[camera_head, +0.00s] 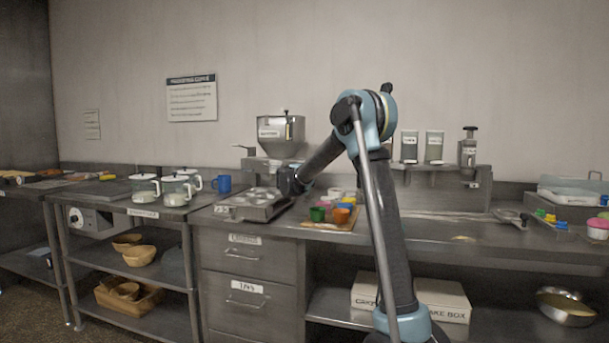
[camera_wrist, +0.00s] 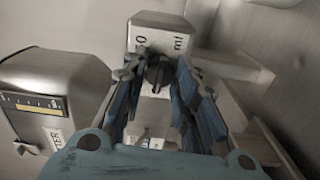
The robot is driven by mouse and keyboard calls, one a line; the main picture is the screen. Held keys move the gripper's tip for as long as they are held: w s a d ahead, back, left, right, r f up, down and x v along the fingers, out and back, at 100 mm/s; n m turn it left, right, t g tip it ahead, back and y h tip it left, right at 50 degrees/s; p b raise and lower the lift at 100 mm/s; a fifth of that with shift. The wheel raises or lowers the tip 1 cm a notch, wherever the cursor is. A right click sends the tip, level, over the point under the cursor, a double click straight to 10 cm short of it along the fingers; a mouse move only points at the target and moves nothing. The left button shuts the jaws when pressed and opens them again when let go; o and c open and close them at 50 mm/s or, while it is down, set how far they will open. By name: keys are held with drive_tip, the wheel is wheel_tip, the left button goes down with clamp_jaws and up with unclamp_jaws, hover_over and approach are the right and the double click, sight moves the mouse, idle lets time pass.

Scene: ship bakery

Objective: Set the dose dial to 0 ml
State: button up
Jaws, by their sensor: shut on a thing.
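The dose dial is a dark knob (camera_wrist: 157,74) on a pale box face (camera_wrist: 163,22) in the upper middle of the wrist view. A "0" is printed left of the knob and "ml" to its right. My gripper (camera_wrist: 157,80) is shut on the knob, with a blue finger on each side. The fingers cover much of the dial, and I cannot tell which mark it points to. In the head view my gripper (camera_head: 289,182) is beside the depositor (camera_head: 280,135), low at its right; the dial is hidden there.
A metal muffin tray (camera_head: 262,203) lies below the depositor. Coloured cups stand on a board (camera_head: 347,224) right of my gripper. A grey housing with a yellow scale (camera_wrist: 55,90) is close on the left in the wrist view.

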drive_tip(key=shift+a+f+n, duration=0.1)
drive_tip(key=shift+a+n, duration=0.05)
drive_tip(key=shift+n, duration=0.35)
drive_tip(key=o, duration=1.1)
drive_tip(key=v, duration=1.1)
drive_tip(key=shift+s+a, duration=0.1)
drive_tip(key=shift+s, duration=0.3)
